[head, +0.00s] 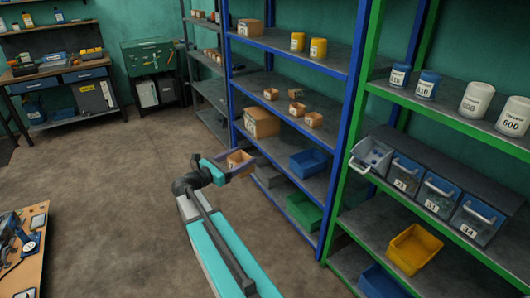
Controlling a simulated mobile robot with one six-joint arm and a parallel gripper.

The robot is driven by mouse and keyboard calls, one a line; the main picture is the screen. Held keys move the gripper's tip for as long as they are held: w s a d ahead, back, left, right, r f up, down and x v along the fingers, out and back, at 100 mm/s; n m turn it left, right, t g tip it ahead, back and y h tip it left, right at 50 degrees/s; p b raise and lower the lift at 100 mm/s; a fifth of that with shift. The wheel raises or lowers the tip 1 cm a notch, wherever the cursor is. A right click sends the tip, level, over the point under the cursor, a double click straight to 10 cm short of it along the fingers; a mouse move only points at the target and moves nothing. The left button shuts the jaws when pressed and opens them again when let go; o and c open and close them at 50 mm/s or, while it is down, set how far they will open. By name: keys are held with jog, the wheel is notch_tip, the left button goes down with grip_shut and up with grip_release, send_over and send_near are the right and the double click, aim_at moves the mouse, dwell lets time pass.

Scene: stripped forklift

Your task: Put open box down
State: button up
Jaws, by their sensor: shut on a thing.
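My gripper (237,164) is in the middle of the head view, at the end of my teal arm. It is shut on a small open tan box (239,158), with dark purplish parts on either side of it. The box looks roughly upright, with its open top facing up. It appears in front of the left side of the blue rack (262,148), near the level of its lower shelves. I cannot tell whether the box touches a shelf. Its lower part is partly hidden.
The blue rack holds several small tan boxes (296,109), a larger carton (261,122), yellow cans (318,48), a blue bin (308,162) and a green bin (304,211). The green rack (345,130) stands right, with one drawer (371,154) tilted open.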

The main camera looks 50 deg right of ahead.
jog(key=w+a+f+n+t+y+b, duration=0.1)
jog(key=a+f+n+t+b, duration=0.1)
jog(key=a, duration=1.1)
jog(key=w+a+f+n+t+y+b, duration=0.1)
jog(key=a+t, duration=0.5)
jog(key=a, duration=0.8)
jog(key=w+a+f+n+t+y+b, duration=0.1)
jog(key=a+f+n+t+b, duration=0.2)
jog(key=a, duration=1)
notch_tip(320, 180, down, 3)
jog(key=shift+w+a+f+n+t+y, duration=0.15)
jog(key=shift+w+a+n+t+y, duration=0.3)
jog(key=shift+n, duration=0.65)
jog(key=shift+s+d, duration=0.1)
jog(key=shift+d, duration=0.05)
